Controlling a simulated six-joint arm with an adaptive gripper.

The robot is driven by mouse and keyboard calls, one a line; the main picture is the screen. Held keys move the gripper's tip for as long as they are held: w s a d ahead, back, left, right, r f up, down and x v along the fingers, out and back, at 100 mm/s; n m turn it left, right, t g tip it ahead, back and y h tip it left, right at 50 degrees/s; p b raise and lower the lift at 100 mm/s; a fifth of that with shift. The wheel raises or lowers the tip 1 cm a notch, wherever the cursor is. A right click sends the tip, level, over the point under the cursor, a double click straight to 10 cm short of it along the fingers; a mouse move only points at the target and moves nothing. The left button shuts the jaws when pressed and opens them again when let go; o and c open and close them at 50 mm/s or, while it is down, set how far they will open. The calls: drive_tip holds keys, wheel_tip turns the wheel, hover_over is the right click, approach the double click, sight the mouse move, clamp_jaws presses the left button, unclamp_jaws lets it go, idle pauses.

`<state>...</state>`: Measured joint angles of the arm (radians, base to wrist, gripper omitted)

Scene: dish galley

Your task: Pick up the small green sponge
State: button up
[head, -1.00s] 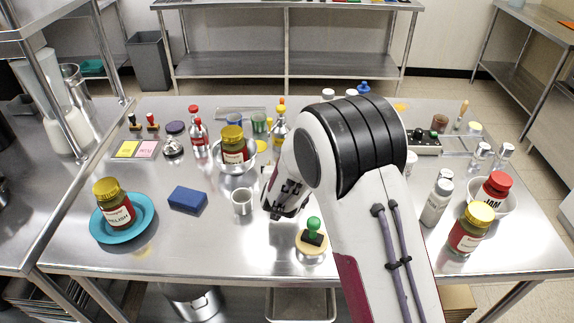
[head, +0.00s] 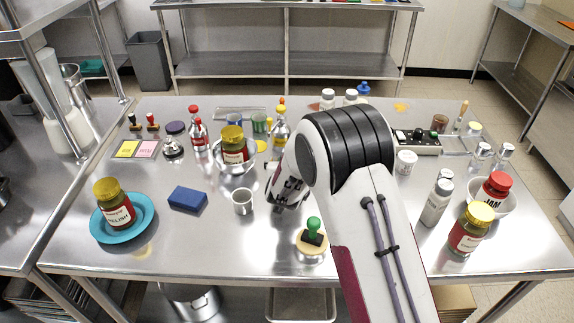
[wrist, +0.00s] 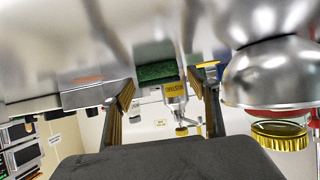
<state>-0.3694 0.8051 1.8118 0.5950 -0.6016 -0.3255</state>
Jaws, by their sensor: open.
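The small green sponge (wrist: 155,74) shows in the wrist view as a dark green block on the steel table, ahead of and between the two fingers. It is not visible in the head view, where my arm may hide it. My gripper (wrist: 165,92) is open, with one finger on each side of the picture and nothing between the tips. In the head view my gripper (head: 287,192) is low over the middle of the table, right of a small metal cup, and its fingertips are hard to make out.
A mustard bottle (wrist: 175,92) stands beyond the sponge. A metal bowl (head: 237,176) with a gold-lidded jar is left of my gripper. A metal cup (head: 243,207), a blue block (head: 188,199) and a green-handled stamp (head: 313,228) are nearby. The front middle table is mostly clear.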

drive_tip(key=shift+w+f, duration=0.3)
drive_tip(key=shift+w, duration=0.15)
drive_tip(key=c, duration=0.7)
